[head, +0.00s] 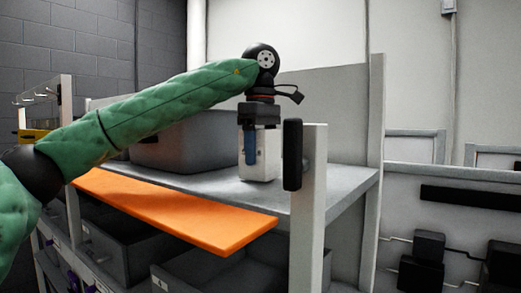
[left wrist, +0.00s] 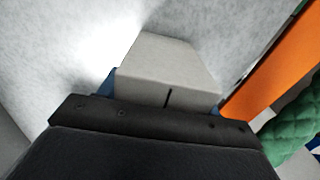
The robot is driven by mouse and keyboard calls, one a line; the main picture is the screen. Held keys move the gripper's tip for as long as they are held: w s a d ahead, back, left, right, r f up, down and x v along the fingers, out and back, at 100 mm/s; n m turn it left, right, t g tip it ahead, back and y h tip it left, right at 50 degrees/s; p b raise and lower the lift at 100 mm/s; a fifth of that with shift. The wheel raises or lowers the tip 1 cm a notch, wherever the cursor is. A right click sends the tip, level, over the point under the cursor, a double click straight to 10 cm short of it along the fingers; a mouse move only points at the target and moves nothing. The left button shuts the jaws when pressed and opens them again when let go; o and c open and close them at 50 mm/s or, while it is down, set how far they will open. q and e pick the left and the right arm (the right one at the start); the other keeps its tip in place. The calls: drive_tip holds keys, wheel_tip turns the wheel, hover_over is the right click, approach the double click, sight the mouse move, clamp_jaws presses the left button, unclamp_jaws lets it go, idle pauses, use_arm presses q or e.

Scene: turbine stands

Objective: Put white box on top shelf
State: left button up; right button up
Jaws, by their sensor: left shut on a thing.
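The white box (head: 267,155) stands upright at the grey top shelf (head: 335,181), near its right end by the front post. Its base looks to be on or just above the shelf surface; I cannot tell if it touches. My left gripper (head: 250,148) comes down from above and is shut on the box, with a blue finger against its side. In the left wrist view the white box (left wrist: 165,70) sits beyond the dark gripper body, with blue finger parts (left wrist: 108,84) at its sides. My right gripper is out of view.
A grey bin (head: 180,143) stands on the shelf left of the box. An orange panel (head: 180,213) runs along the shelf's front. A pale front post (head: 312,215) with a black handle-like part (head: 292,155) stands right of the box. Grey bins (head: 125,235) sit below.

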use_arm(q)
drive_tip(key=shift+f, duration=0.3)
drive_tip(key=o, duration=1.5)
drive_tip(key=shift+o, duration=0.7)
drive_tip(key=shift+r, duration=0.1)
